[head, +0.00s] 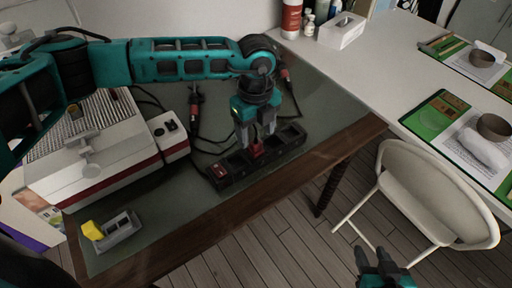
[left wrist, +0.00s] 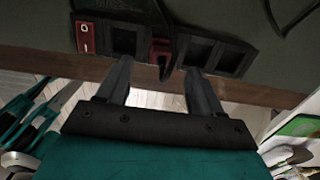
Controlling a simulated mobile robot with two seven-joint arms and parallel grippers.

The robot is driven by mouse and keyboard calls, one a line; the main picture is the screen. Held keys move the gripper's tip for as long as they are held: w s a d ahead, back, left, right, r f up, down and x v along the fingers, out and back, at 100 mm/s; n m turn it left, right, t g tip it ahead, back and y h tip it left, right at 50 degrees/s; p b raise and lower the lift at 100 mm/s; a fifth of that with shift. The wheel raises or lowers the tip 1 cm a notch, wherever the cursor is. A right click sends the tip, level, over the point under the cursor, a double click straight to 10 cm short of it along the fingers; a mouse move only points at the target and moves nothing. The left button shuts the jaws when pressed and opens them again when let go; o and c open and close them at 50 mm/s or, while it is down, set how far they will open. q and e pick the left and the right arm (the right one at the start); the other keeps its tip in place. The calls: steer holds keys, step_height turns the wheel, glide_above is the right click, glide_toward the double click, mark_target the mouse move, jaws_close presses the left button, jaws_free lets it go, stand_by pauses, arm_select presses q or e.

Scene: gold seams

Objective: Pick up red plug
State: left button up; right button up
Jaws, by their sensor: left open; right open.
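The red plug (head: 257,149) sits in a middle socket of a black power strip (head: 238,168) on the table. My left gripper (head: 257,138) is directly over it, pointing down and open. In the left wrist view the red plug (left wrist: 161,48) shows between and just beyond the two fingertips of my left gripper (left wrist: 160,68), with a gap on each side. The power strip (left wrist: 182,28) has a red switch (left wrist: 86,37) at one end and empty sockets on both sides of the plug. My right gripper (head: 372,262) is open and empty, low over the floor.
Two red-handled tools with cables (head: 195,108) lie behind the strip. A white and red machine (head: 95,150) stands left, with a small yellow and grey item (head: 112,230) in front. A white chair (head: 430,195) is right of the table's wooden edge. The mat front is mostly clear.

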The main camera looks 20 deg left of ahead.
mark_target(256, 142)
arm_select(q)
step_height(256, 142, down, 5)
steer(key=shift+w+r, duration=0.1)
steer(key=shift+w, duration=0.05)
jaws_close()
stand_by(0.6)
